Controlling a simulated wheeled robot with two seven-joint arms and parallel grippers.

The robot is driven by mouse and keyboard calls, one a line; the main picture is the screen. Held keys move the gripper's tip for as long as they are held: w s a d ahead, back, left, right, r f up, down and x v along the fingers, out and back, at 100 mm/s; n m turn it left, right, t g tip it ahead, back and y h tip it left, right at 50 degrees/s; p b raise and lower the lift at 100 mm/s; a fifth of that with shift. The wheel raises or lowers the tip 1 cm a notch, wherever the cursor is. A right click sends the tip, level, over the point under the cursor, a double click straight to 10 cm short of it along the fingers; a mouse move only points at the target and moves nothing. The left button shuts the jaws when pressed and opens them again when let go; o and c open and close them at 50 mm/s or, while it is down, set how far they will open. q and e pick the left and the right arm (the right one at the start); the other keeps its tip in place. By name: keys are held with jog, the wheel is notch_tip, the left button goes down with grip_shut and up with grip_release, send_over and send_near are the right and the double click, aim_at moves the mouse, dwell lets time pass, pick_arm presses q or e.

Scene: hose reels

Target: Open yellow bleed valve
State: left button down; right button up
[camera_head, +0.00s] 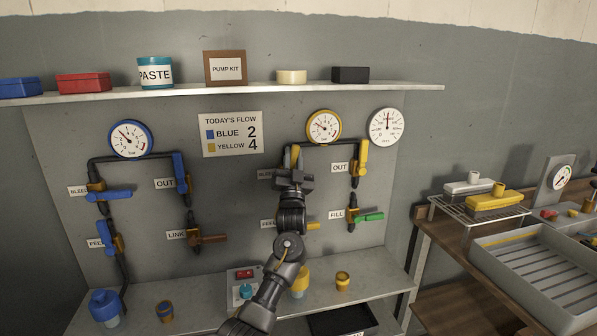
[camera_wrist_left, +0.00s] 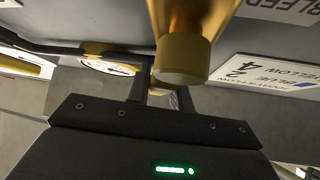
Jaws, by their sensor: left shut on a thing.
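The yellow bleed valve's yellow handle (camera_head: 294,156) shows just above my left gripper (camera_head: 293,178) on the panel, pointing up along the pipe. The gripper is shut on the handle and covers much of the valve. The BLEED label (camera_head: 265,174) is partly hidden behind the gripper. In the left wrist view the brass valve body (camera_wrist_left: 185,55) is close above the gripper (camera_wrist_left: 160,95), with a bit of yellow between the fingers. My right gripper is not in view.
The yellow-rimmed gauge (camera_head: 324,126) is just above right. The yellow OUT valve (camera_head: 361,157) and green FILL handle (camera_head: 373,217) are to the right. The flow sign (camera_head: 232,134) is to the left. A lower shelf (camera_head: 205,296) holds caps and a small box.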

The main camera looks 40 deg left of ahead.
pick_arm(q)
jog(key=n+g+y, duration=0.1)
jog(key=n+g+y+b, duration=0.1)
jog(key=n, duration=0.1)
jog(key=n+y, duration=0.1)
jog(key=shift+s+a+n+g+y+b, duration=0.3)
jog(key=shift+s+a+g+y+b, duration=0.05)
jog(key=shift+s+g+y, duration=0.05)
jog(key=shift+s+a+n+g+y+b, duration=0.15)
jog(key=shift+n+g+y+b, duration=0.3)
jog(key=shift+n, duration=0.35)
jog(key=shift+s+n+g+y, duration=0.1)
jog(key=shift+n+g+y, duration=0.25)
jog(key=shift+n+g, duration=0.15)
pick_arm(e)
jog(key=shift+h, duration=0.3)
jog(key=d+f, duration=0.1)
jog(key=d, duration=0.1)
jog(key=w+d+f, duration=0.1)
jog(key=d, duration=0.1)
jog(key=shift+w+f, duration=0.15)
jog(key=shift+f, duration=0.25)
pick_arm(q)
jog(key=shift+a+r, duration=0.1)
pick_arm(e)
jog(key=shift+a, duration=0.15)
pick_arm(q)
jog(key=c, duration=1.2)
grip_release()
jog(key=shift+c, duration=0.2)
